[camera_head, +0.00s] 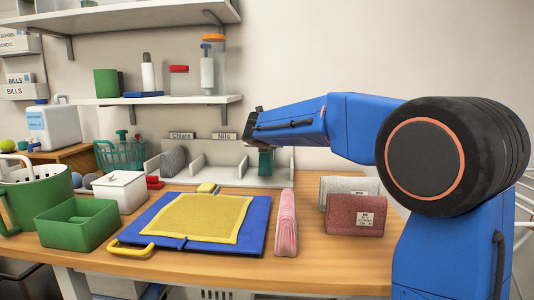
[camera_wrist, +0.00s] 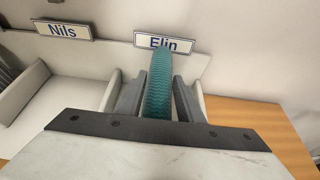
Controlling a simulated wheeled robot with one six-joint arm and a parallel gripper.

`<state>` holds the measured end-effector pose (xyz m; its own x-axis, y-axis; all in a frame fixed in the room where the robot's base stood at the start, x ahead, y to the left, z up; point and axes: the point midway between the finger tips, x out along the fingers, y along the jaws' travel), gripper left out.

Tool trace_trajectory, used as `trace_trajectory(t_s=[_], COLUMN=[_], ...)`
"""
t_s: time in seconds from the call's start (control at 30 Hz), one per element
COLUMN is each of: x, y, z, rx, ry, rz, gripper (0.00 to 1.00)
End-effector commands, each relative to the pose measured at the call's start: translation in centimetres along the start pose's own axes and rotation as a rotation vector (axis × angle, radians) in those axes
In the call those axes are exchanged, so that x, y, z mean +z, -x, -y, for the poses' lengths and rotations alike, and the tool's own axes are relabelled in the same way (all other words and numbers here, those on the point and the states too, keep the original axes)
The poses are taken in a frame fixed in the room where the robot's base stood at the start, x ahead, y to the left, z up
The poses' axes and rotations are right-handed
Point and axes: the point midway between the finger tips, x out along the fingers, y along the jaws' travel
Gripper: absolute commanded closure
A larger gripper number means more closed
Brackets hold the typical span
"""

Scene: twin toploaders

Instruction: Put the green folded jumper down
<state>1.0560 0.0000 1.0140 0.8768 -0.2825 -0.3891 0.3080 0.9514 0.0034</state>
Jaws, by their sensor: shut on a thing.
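The green folded jumper (camera_wrist: 158,95) stands on edge between the two fingers of my gripper (camera_wrist: 160,100) in the wrist view. My gripper is shut on it, in front of the name plate "Elin" (camera_wrist: 165,43). In the head view the jumper (camera_head: 265,162) hangs below my gripper (camera_head: 262,146), over the right part of the white divided rack (camera_head: 232,178). Whether its lower edge touches the rack floor is hidden. The "Nils" plate (camera_wrist: 63,30) marks the compartment to the left, which looks empty.
A grey folded item (camera_head: 174,162) stands in the rack's "Chiara" compartment. A pink folded item (camera_head: 286,222), a red folded item (camera_head: 356,214) and a light grey one (camera_head: 340,186) are on the table. A blue folding board (camera_head: 255,230) bears a yellow cloth (camera_head: 200,217). A shelf (camera_head: 165,100) hangs above.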

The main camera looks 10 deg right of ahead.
Motion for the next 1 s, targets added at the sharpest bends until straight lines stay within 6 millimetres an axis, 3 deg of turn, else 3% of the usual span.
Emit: trace_trajectory(t_s=[0.2,0.53,0.57,0.63,1.0], x=[-2.1,-2.3,-2.4,-2.4,-2.2], y=[-0.9,-1.0,-1.0,-1.0,-0.7], z=[0.0,0.0,0.0,0.0,0.0], rx=[-0.001,0.0,-0.001,-0.001,0.0], ry=[0.0,0.0,0.0,0.0,-0.001], rz=[-0.001,0.0,-0.001,-0.001,0.0], gripper=[0.99,0.99,0.62,0.48,0.48])
